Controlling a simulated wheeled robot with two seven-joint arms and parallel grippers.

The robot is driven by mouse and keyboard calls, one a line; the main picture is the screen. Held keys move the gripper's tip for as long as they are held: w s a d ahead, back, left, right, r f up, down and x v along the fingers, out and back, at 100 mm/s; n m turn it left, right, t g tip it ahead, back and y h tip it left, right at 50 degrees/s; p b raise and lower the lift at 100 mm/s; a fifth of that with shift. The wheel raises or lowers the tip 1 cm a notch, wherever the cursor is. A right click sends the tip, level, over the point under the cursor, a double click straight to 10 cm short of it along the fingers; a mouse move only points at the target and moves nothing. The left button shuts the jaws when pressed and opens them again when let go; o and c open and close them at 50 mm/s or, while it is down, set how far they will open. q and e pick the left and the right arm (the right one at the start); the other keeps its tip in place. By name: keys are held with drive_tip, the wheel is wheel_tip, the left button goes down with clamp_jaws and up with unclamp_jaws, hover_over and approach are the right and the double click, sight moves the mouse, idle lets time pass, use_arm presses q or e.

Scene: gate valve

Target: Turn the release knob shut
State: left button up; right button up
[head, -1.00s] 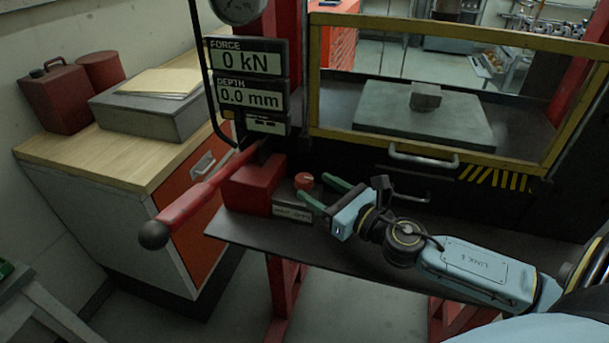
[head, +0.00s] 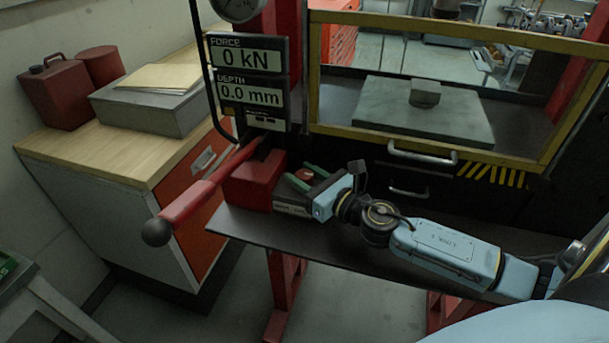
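The red release knob (head: 305,174) sits on a small labelled block (head: 290,208) beside the red pump housing on the press shelf. My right gripper (head: 297,179) reaches in from the right, its two green fingers apart. The knob shows between the fingers. I cannot tell whether either finger touches it. Part of the knob and block is hidden by the gripper. My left gripper is not in view.
The red pump housing (head: 252,186) with its long red lever (head: 200,198) stands left of the knob. A yellow-framed guard (head: 400,151) with a handle is behind. The dark shelf (head: 300,240) is clear in front. Displays (head: 247,95) read 0 kN and 0.0 mm.

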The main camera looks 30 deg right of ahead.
drive_tip(key=c, duration=0.4)
drive_tip(key=shift+o, duration=0.2)
drive_tip(key=m+h+p, duration=0.1)
drive_tip(key=h+p, duration=0.1)
drive_tip(key=m+h+p, duration=0.1)
drive_tip(key=h, duration=0.1)
drive_tip(key=shift+a+r+m+p, duration=0.1)
drive_tip(key=shift+r+m+p, duration=0.1)
drive_tip(key=shift+m+p, duration=0.2)
drive_tip(key=m+h+p, duration=0.1)
drive_tip(key=m+h, duration=0.1)
drive_tip(key=h, duration=0.2)
drive_tip(key=shift+f+m+p, duration=0.1)
drive_tip(key=shift+m+p, duration=0.25)
drive_tip(key=shift+m, duration=0.05)
drive_tip(key=m+g+h, duration=0.1)
drive_tip(key=h, duration=0.1)
drive_tip(key=m+g+h, duration=0.1)
drive_tip(key=m+h, duration=0.1)
drive_tip(key=h, duration=0.1)
drive_tip(key=shift+h+p, duration=0.3)
drive_tip(key=shift+p, duration=0.1)
drive_tip(key=m+g+h, duration=0.4)
drive_tip(key=shift+f+g+h, duration=0.1)
drive_tip(key=shift+g+h, duration=0.2)
drive_tip(key=shift+m+g+h, duration=0.3)
drive_tip(key=shift+m, duration=0.2)
drive_tip(key=o, duration=1)
drive_tip(key=shift+c, duration=0.2)
